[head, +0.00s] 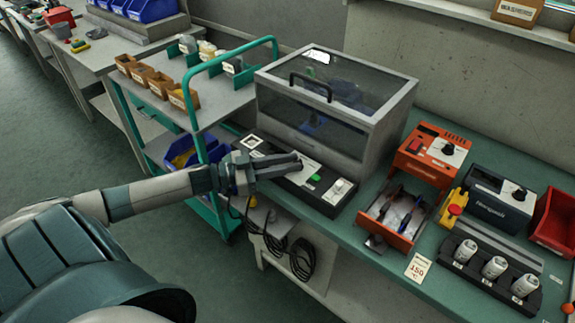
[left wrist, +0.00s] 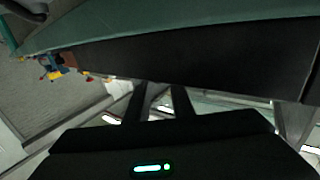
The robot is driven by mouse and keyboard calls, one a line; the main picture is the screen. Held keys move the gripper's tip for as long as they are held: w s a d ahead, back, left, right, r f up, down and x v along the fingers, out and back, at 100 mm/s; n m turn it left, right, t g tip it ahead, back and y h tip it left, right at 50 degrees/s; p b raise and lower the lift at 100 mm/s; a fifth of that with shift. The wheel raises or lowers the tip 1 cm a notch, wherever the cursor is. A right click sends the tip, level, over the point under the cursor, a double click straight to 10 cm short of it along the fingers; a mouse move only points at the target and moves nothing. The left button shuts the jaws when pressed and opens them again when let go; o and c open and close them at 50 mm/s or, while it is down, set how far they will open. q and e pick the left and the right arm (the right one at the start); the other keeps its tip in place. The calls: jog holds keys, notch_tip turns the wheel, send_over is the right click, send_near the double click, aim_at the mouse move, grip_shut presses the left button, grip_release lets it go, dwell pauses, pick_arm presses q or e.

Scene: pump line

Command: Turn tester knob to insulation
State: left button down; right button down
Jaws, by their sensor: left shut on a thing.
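The tester is a long black box (head: 322,201) on the green bench, in front of a clear-lidded enclosure. Its top carries white labels, a green button (head: 313,181) and a pale plate with a small dark part (head: 341,187) at its right end. My left gripper (head: 297,162) reaches over the tester's top from the left, its fingers shut on the tester knob, which they hide. I cannot read the knob's setting. In the left wrist view, the dark fingers (left wrist: 158,101) point toward the dark side of the tester (left wrist: 200,62). My right gripper is not in view.
The grey enclosure (head: 310,135) stands close behind the tester. To the right are an orange station (head: 425,155) with an open tool drawer (head: 385,232), a dark unit (head: 497,203) and a rack of white cylinders (head: 490,272). A green-railed cart (head: 205,135) stands left; cables hang below the bench.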

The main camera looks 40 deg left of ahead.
pick_arm(q)
jog(key=c, duration=1.5)
grip_release()
jog(key=shift+c, duration=0.2)
jog(key=shift+s+a, duration=0.2)
jog(key=shift+s, duration=0.1)
jog(key=shift+s+a+f, duration=0.1)
jog(key=shift+s+a, duration=0.4)
jog(key=shift+s, duration=0.05)
jog(key=b+v, duration=0.1)
jog(key=v, duration=1.4)
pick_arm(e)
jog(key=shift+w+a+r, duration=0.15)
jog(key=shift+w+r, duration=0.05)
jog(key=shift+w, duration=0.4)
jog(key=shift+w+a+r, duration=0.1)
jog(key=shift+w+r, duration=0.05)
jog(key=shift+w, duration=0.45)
